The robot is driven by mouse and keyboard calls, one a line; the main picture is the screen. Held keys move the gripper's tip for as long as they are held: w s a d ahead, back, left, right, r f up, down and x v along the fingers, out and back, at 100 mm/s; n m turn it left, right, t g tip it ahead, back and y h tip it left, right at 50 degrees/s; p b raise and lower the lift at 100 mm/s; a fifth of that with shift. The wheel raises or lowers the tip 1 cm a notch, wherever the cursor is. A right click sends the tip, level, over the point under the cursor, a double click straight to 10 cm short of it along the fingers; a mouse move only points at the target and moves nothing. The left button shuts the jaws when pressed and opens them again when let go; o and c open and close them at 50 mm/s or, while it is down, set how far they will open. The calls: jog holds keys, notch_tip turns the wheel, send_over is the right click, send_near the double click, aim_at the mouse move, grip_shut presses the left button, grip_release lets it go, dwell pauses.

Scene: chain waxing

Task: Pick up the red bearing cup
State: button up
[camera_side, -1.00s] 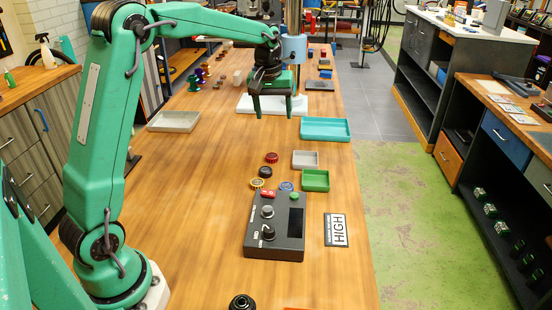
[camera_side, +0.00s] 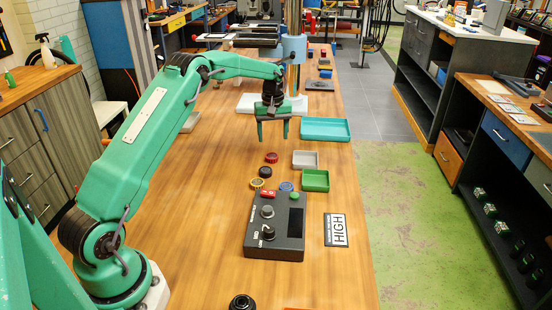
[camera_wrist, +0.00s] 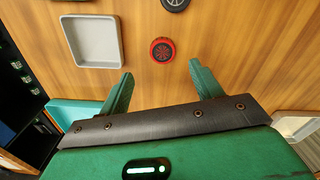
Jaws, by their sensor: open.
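The red bearing cup (camera_side: 271,157) lies on the wooden bench, behind a black cup. In the wrist view the red cup (camera_wrist: 162,50) shows a dark patterned centre and lies ahead of the gap between my fingertips. My gripper (camera_side: 272,144) is open and empty, its fingers pointing down above the bench, a little behind and above the red cup. In the wrist view both green fingers (camera_wrist: 160,75) are spread apart, with bare wood between them.
A black cup (camera_side: 265,171), a yellow ring (camera_side: 257,183) and a blue ring (camera_side: 286,186) lie in front. Grey (camera_side: 305,160), green (camera_side: 315,181) and teal (camera_side: 325,129) trays stand to the right. A control box (camera_side: 275,228) sits nearer. Wood left of the cups is clear.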

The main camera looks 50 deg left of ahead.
aim_at(272, 156)
jog(key=shift+f, duration=0.15)
jog(key=shift+f, duration=1.2)
jog(key=shift+f, duration=0.1)
jog(key=shift+s+a+f, duration=0.1)
jog(key=shift+f, duration=1.15)
jog(key=shift+s+f, duration=0.1)
jog(key=shift+f, duration=1.1)
jog(key=c, duration=1.1)
